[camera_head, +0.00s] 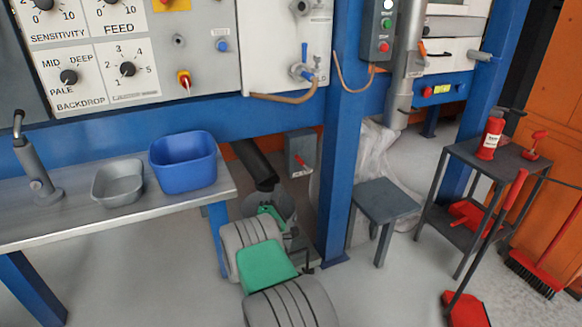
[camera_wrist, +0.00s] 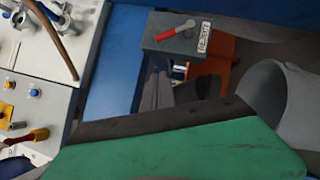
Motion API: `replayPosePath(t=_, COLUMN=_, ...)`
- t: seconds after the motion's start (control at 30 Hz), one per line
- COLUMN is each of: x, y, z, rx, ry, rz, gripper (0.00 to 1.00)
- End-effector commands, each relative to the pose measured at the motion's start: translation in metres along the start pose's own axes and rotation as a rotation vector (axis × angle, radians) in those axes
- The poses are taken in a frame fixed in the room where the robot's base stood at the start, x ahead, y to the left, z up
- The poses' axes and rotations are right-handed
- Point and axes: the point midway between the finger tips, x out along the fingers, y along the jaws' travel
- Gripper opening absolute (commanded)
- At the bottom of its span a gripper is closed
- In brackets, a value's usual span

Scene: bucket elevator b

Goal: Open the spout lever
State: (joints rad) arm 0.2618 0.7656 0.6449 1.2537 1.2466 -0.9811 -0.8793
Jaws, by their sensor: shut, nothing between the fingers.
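The spout lever is a red-handled lever (camera_head: 301,163) on a small grey box (camera_head: 298,143) under the blue beam, left of the blue post. In the wrist view the red lever (camera_wrist: 175,30) lies across the grey box (camera_wrist: 177,38), beside a white label. A dark spout tube (camera_head: 254,165) slopes down toward a grey bucket (camera_head: 282,203). My gripper (camera_head: 268,213) is low in front of the bucket, below and left of the lever, and apart from it. It is shut and empty; my green arm parts partly hide it. A green part of mine fills the wrist view's bottom.
The blue post (camera_head: 340,150) stands just right of the box. A metal bench (camera_head: 215,195) with a blue tub (camera_head: 183,162) and grey tray (camera_head: 118,183) is at left. A grey stool (camera_head: 385,201) and tool cart (camera_head: 500,160) are at right.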

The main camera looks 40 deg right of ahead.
Motion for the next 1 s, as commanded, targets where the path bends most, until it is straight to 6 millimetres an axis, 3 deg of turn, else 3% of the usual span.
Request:
replayPosePath(t=0.5, x=0.102, y=-0.001, z=0.009, rx=0.001, ry=-0.009, rz=0.000, gripper=0.00)
replayPosePath(t=0.7, x=0.121, y=-0.001, z=0.028, rx=0.000, ry=-0.006, rz=-0.001, gripper=0.00)
replayPosePath(t=1.0, x=0.124, y=-0.001, z=0.032, rx=0.000, ry=-0.005, rz=-0.001, gripper=0.00)
